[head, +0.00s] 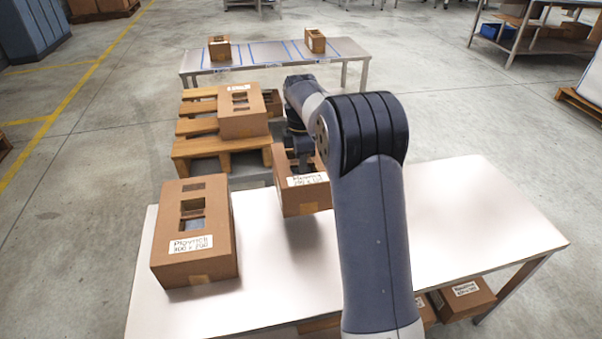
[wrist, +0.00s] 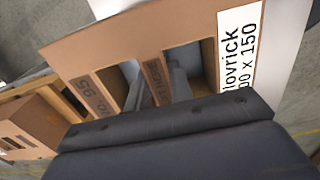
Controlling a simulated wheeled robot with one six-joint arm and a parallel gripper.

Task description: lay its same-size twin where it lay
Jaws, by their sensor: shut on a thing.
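My gripper (head: 300,164) is shut on a small brown carton (head: 304,200), holding it by its top cut-outs. A white label on the carton begins with what looks like "Plovrick"; its size figures are partly unclear in the head view. In the wrist view the carton (wrist: 105,50) fills the upper middle, with its label ending in "00 x 150". It hangs over the far edge of the near white table (head: 460,215), with a shadow below it. A larger labelled carton (head: 205,262) stands on that table at the left. Which lying place the task means cannot be told.
A wooden pallet (head: 185,150) behind the table bears a carton (head: 242,112) and another partly hidden one. A far table (head: 270,55) has blue-outlined spaces and two small cartons, left (head: 219,48) and right (head: 315,41). Cartons (head: 465,298) sit beneath the near table. Its right side is clear.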

